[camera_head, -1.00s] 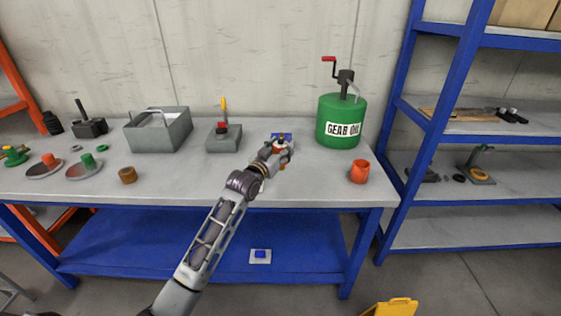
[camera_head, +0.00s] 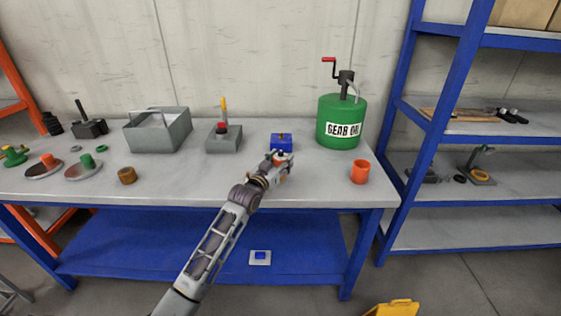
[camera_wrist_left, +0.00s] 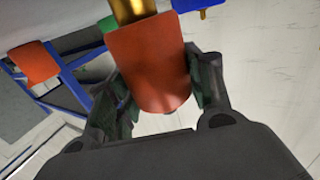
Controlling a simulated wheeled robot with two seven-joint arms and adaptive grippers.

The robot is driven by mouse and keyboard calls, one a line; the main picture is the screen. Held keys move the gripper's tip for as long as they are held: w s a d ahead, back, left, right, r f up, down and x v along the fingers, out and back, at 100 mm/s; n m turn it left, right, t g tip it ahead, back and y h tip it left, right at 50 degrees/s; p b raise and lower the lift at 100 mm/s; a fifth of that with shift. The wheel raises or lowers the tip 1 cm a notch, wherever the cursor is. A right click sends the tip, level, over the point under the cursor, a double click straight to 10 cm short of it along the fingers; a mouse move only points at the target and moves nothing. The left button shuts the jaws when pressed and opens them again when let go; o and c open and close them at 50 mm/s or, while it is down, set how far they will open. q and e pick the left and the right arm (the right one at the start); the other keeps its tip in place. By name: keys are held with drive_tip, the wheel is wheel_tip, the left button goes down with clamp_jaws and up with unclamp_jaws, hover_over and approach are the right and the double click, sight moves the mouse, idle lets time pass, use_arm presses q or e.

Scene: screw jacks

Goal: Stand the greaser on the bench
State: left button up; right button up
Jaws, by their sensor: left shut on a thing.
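My left gripper (camera_head: 284,159) is over the right part of the bench (camera_head: 210,181), in front of a blue block. It is shut on an orange cylindrical body with a brass end, seemingly the greaser (camera_wrist_left: 150,62). In the left wrist view the dark fingers (camera_wrist_left: 158,92) press on both its sides, and the brass end points to the top of the picture. In the head view the gripper mostly hides it, so I cannot tell whether it touches the bench. My right gripper is not in view.
The blue block (camera_head: 281,143) stands just behind the gripper. A green gear oil drum (camera_head: 340,112) stands at the back right, an orange cup (camera_head: 360,173) at the front right. A grey jack-like block (camera_head: 224,140) and a grey box (camera_head: 158,134) are left. The bench front between is clear.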

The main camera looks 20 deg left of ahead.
use_arm(q)
drive_tip(key=shift+f, duration=0.1)
drive_tip(key=o, duration=1.3)
drive_tip(key=shift+s, duration=0.2)
drive_tip(key=shift+s+a+p, duration=0.15)
drive_tip(key=shift+s+a, duration=0.25)
drive_tip(key=shift+s, duration=1.5)
drive_tip(key=shift+s+a+p, duration=0.1)
drive_tip(key=shift+s+a, duration=0.25)
drive_tip(key=shift+s, duration=1.5)
drive_tip(key=shift+s+a+p, duration=0.15)
drive_tip(key=shift+s+a, duration=0.25)
drive_tip(key=shift+s, duration=1.5)
